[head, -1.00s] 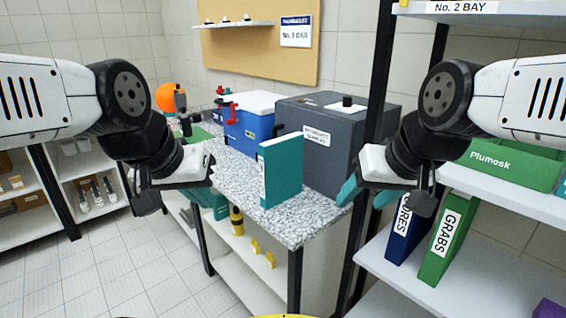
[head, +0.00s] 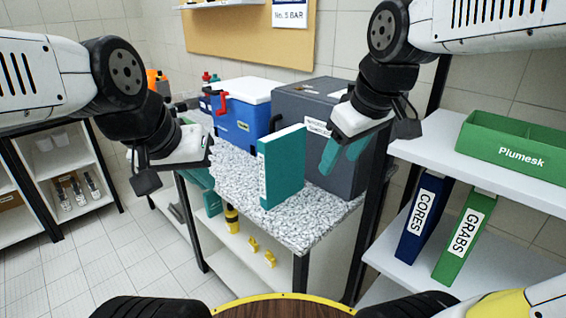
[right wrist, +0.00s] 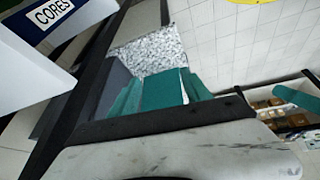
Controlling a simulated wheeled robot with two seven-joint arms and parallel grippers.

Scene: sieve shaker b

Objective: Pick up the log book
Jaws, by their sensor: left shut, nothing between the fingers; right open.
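The log book appears to be the teal book (head: 282,167) standing upright on the speckled bench top (head: 232,170), its pale-labelled spine facing left. My right gripper (head: 343,158) is open, above and to the right of the book in the head view, apart from it. In the right wrist view the book (right wrist: 162,90) shows between the two teal fingers, farther off. My left gripper (head: 203,180) is shut and empty at the bench's left edge, left of the book. Its palm hides part of the bench edge.
A grey box (head: 316,110) stands close behind the book, with a blue cooler (head: 240,125) to its left. The bench front is clear.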

